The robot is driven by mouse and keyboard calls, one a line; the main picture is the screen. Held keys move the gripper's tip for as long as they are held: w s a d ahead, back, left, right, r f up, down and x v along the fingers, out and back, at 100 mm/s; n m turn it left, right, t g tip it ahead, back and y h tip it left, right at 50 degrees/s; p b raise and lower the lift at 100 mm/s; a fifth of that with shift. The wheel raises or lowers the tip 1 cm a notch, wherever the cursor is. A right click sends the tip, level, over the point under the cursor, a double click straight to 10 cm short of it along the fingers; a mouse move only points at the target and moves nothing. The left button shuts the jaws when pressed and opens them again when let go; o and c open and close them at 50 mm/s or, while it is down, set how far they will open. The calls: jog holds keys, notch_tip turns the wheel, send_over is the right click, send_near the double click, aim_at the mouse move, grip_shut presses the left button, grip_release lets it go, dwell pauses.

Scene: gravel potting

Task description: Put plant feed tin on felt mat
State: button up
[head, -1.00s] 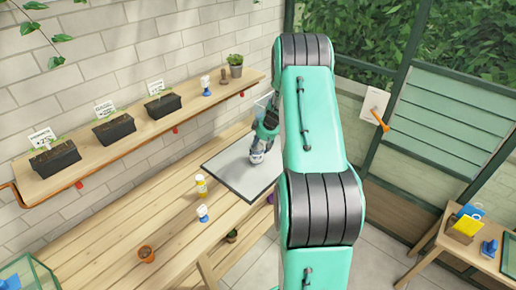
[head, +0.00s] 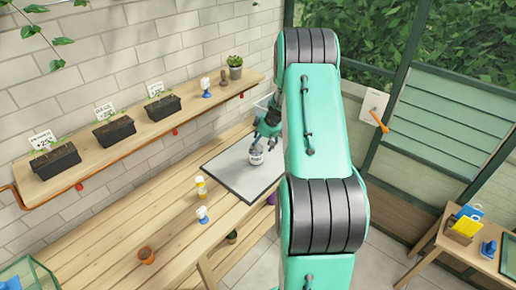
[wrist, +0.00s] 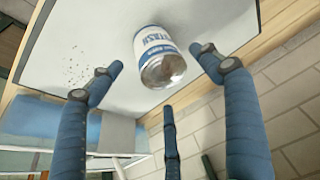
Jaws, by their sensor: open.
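The plant feed tin (head: 257,156), white with a blue label band, stands on the grey felt mat (head: 226,177) on the wooden bench. In the wrist view the tin (wrist: 160,58) sits on the pale mat (wrist: 100,30) between my fingers but apart from them. My gripper (head: 268,139) is open just above and beside the tin. In the wrist view its fingers (wrist: 158,70) are spread with free space around the tin. My arm hides the right side of the mat in the head view.
A shelf (head: 80,167) with several planters runs along the wall. Dark specks (wrist: 75,70) lie on the mat.

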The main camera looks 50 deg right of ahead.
jog(key=v, duration=0.8)
jog(key=shift+s+r+p, duration=0.15)
jog(key=shift+r+p, duration=0.1)
jog(key=shift+p, duration=0.2)
jog(key=s+a+r, duration=0.1)
jog(key=a+r, duration=1)
jog(key=a, duration=0.5)
jog(key=a+r, duration=1.1)
jog(key=a, duration=0.5)
jog(key=s+a+r, duration=0.3)
jog(key=s+a, duration=0.2)
jog(key=a, duration=0.2)
jog(key=s+a+r, duration=0.3)
jog(key=s+a, duration=0.2)
jog(key=a, duration=0.2)
jog(key=s+a, duration=0.4)
jog(key=s, duration=0.3)
jog(key=s+a+t, duration=0.1)
jog(key=s+a, duration=0.3)
jog(key=s, duration=0.4)
jog(key=shift+a+f, duration=0.15)
